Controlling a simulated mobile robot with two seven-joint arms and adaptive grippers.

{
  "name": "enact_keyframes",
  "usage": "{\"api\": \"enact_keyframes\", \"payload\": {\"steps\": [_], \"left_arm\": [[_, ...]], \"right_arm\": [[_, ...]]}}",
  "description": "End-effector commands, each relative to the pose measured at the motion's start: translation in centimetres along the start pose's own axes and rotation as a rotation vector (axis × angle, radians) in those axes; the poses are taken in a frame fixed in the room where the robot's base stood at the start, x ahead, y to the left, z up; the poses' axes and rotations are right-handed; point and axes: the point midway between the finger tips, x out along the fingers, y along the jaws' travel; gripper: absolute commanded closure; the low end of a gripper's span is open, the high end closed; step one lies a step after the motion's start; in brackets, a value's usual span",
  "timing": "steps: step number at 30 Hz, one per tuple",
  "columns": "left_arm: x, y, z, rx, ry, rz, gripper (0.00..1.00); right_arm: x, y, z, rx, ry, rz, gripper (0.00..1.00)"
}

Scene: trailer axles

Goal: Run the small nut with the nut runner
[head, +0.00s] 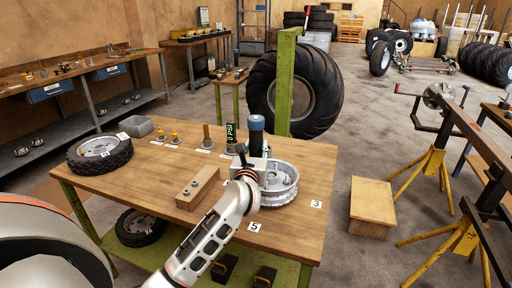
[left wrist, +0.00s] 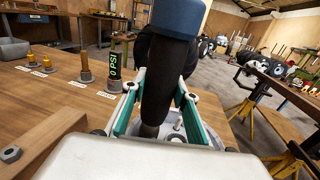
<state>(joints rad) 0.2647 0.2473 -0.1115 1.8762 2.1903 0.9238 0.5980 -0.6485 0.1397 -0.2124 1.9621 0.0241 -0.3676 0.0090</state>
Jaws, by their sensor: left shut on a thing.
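My left gripper (head: 254,160) is shut on a dark upright tool with a blue cap, seemingly the nut runner (head: 256,124). In the left wrist view the nut runner (left wrist: 160,75) stands between the green-sided fingers (left wrist: 160,100). Its lower end is over or in front of the grey metal wheel rim (head: 282,186) on the table; I cannot tell whether it touches. Nuts sit on a wooden block (head: 206,180) left of the gripper, and one nut (left wrist: 10,154) shows in the left wrist view. Which is the small nut I cannot tell. My right gripper is not in view.
The wooden table (head: 145,183) also holds a small tyre (head: 100,153), a grey tray (head: 136,126), labelled brass and steel fittings and a "0 PSI" gauge (head: 231,135). A green post (head: 285,85) and large tyre (head: 318,95) stand behind. Yellow stands (head: 435,165) are at right.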

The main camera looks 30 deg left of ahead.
Motion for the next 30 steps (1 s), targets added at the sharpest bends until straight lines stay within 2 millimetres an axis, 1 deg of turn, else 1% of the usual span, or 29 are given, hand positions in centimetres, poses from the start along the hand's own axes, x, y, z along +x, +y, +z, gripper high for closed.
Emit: {"api": "enact_keyframes", "payload": {"steps": [1,10,20,30], "left_arm": [[0.0,0.0,0.3,0.0,-0.007,0.0,1.0],[0.0,0.0,-0.4,0.001,-0.005,0.0,1.0],[0.0,0.0,-0.6,0.0,-0.001,0.0,1.0],[0.0,0.0,-1.4,0.002,0.002,0.0,1.0]], "right_arm": [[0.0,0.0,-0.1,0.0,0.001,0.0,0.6],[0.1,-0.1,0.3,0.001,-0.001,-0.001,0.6],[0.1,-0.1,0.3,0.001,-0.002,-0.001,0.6],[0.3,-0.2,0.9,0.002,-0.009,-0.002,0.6]]}}
